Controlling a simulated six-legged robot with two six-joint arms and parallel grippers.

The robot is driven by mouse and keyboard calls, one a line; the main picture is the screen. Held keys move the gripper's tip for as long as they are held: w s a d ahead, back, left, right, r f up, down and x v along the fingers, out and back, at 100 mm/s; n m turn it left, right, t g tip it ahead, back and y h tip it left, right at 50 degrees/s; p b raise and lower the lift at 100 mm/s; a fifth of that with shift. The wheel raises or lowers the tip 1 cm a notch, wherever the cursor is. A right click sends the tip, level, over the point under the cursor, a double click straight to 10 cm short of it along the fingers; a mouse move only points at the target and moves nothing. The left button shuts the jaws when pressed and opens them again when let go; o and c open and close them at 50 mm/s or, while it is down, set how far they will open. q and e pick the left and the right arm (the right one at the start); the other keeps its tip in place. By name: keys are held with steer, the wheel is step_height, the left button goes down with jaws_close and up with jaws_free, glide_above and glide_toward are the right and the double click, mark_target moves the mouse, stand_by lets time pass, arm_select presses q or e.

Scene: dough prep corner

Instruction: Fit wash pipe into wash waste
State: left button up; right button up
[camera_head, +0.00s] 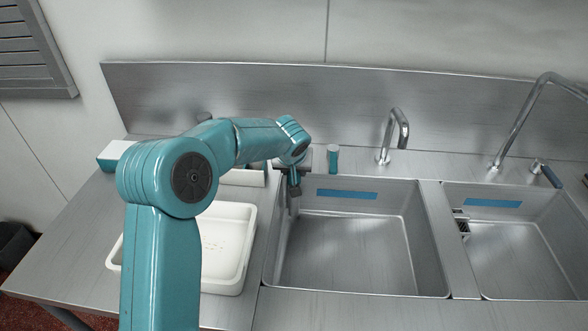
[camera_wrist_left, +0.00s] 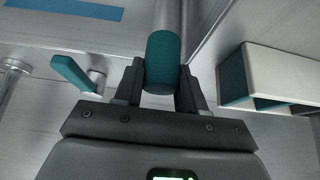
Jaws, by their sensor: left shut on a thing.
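My left gripper (camera_head: 293,190) is at the back left corner of the left sink basin (camera_head: 352,250), pointing down. In the left wrist view its two fingers (camera_wrist_left: 160,85) are closed on the teal end of a grey tube, which I take as the wash pipe (camera_wrist_left: 163,62). The tube runs away from the fingers toward the top of that view, and its far end is out of frame. In the head view my arm and gripper largely hide it. I cannot pick out the wash waste in either view. My right gripper is in neither view.
A white tray (camera_head: 229,246) lies left of the sink, partly behind my arm. A white box with teal sides (camera_head: 117,151) stands farther left. Behind the basin are a small teal lever (camera_head: 333,158) and a curved tap (camera_head: 398,128). A second basin (camera_head: 515,255) is at right.

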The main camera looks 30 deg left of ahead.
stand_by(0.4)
arm_select(q)
steer(key=shift+b, duration=0.4)
stand_by(0.7)
steer(key=shift+f+b, duration=1.9)
steer(key=shift+b, duration=0.35)
steer(key=o, duration=1.2)
steer(key=shift+r, duration=0.1)
steer(key=shift+c, duration=0.2)
steer(key=shift+o, duration=0.3)
steer(key=shift+w, duration=0.1)
steer(key=shift+a, duration=0.15)
